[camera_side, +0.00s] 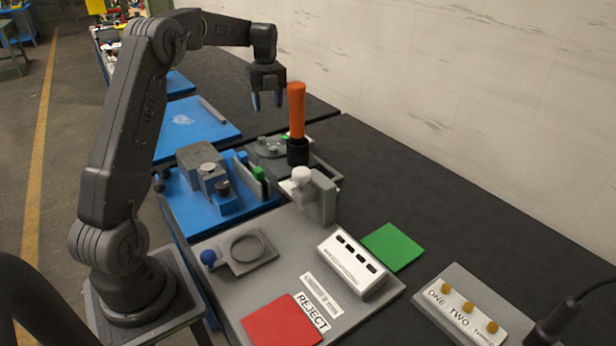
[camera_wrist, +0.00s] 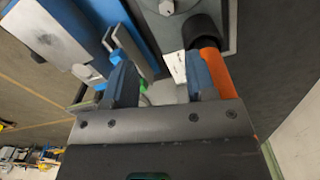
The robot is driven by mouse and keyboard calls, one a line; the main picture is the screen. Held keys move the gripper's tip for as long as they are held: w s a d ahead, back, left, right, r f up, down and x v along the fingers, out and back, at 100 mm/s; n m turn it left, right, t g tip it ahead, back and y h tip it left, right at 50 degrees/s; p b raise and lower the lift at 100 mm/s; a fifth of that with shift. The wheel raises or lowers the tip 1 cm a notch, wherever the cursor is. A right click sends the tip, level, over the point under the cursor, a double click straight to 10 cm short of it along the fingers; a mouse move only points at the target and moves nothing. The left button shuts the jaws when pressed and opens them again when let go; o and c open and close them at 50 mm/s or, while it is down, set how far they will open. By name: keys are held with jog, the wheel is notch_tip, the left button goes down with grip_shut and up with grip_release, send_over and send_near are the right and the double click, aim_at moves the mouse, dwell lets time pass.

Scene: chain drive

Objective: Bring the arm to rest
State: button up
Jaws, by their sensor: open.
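My gripper (camera_side: 267,99) hangs from my raised arm, fingers pointing down, above the far part of the work area. Its two blue-tipped fingers also show in the wrist view (camera_wrist: 163,88); they are apart with nothing held between them. In the side view an orange-handled tool (camera_side: 296,110) stands upright in a black holder (camera_side: 298,151), just right of my gripper. In the wrist view the orange handle (camera_wrist: 216,72) passes behind the right finger and is partly hidden. I cannot tell from these views whether the finger touches it.
A blue fixture (camera_side: 215,203) with grey blocks stands below. Nearer are a grey plate with a ring (camera_side: 247,248), a white slotted box (camera_side: 352,262), a red REJECT pad (camera_side: 280,322), a green pad (camera_side: 393,246) and a button panel (camera_side: 462,308).

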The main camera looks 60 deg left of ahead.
jog(key=s+d+r+n+t, duration=0.1)
jog(key=s+d+r+n, duration=0.2)
jog(key=d, duration=0.4)
jog(key=s+d+r+n+t+y, duration=0.1)
jog(key=s+d+r+n, duration=0.25)
jog(key=d, duration=0.35)
jog(key=s+d+r+n+t, duration=0.1)
jog(key=s+d+r+n, duration=0.15)
jog(key=d, duration=0.45)
jog(key=s+d+f+n+t+h, duration=0.1)
jog(key=s+d+f+n+t, duration=0.1)
jog(key=s+d+n, duration=0.9)
jog(key=s+d+f, duration=0.1)
jog(key=s, duration=0.2)
jog(key=shift+s+d+f+t, duration=0.35)
jog(key=shift+s+t, duration=0.05)
